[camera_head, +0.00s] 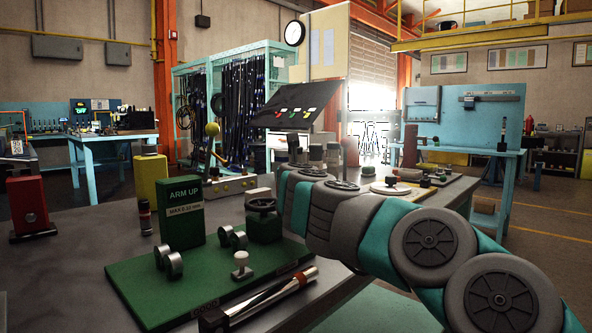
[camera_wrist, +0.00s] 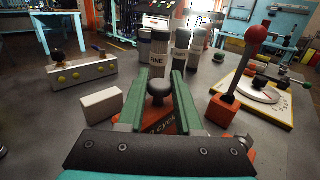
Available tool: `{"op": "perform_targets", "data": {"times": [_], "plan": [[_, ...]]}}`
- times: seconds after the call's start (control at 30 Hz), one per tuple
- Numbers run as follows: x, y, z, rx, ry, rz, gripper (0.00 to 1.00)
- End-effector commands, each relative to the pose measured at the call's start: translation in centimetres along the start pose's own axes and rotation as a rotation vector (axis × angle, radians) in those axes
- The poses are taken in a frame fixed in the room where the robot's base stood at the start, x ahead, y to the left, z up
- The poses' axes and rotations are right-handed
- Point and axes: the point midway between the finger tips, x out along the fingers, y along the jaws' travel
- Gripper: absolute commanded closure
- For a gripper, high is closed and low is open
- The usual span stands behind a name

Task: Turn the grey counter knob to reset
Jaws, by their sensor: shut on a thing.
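The grey counter knob (camera_wrist: 158,92) is a dark grey round knob on an orange base (camera_wrist: 160,126) with partly hidden lettering, in the middle of the wrist view. My gripper (camera_wrist: 161,76) has two long green fingers, one on each side of the knob. It is shut on the knob, with the fingers pointing away across the bench. The fingers and the dark gripper body cover the sides and near part of the orange base. In the head view my arm stretches over the bench, and I cannot make out the fingers or the knob there.
Grey canisters (camera_wrist: 159,50) stand just beyond the fingertips. A red-balled lever (camera_wrist: 243,70) and a yellow-edged plate (camera_wrist: 262,104) are at right. A white block (camera_wrist: 101,104) and a grey button box (camera_wrist: 82,73) are at left. A green ARM UP fixture (camera_head: 184,212) stands nearer me.

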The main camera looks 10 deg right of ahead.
Motion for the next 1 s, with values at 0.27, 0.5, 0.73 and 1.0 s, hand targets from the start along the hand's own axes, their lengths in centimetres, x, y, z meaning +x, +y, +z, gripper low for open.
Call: {"op": "perform_targets", "data": {"times": [0.27,0.5,0.73,1.0], "plan": [[0.0,0.0,0.0,0.0,0.001,0.0,0.53],[0.0,0.0,0.0,0.0,0.0,0.0,0.36],[-0.1,0.0,0.0,0.0,0.0,0.001,0.36],[-1.8,0.0,-0.1,0.001,0.001,0.001,0.36]]}}
